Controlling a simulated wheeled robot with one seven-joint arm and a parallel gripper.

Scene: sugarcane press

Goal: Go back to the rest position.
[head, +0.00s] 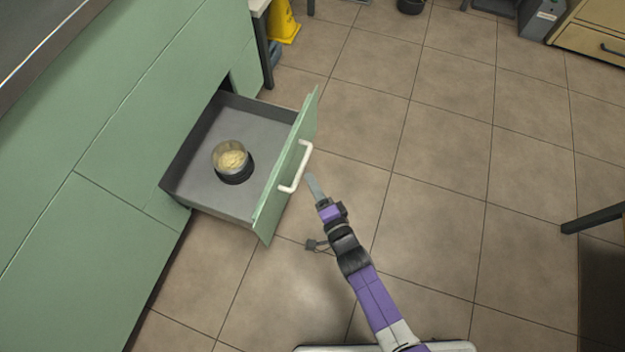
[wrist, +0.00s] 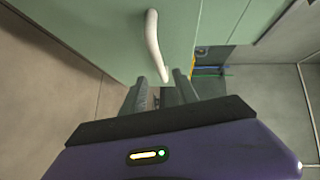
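My gripper (head: 314,186) is just outside the open drawer, close to the front end of the white drawer handle (head: 297,168). The green-fronted drawer (head: 288,185) is pulled well out of the cabinet. My purple arm reaches forward from the bottom of the head view.
A round container with pale yellow contents (head: 231,158) sits inside the drawer. Green cabinets (head: 95,150) fill the left. A yellow floor sign (head: 284,22) stands at the back. A dark table leg (head: 592,219) is at the right. The tiled floor between is clear.

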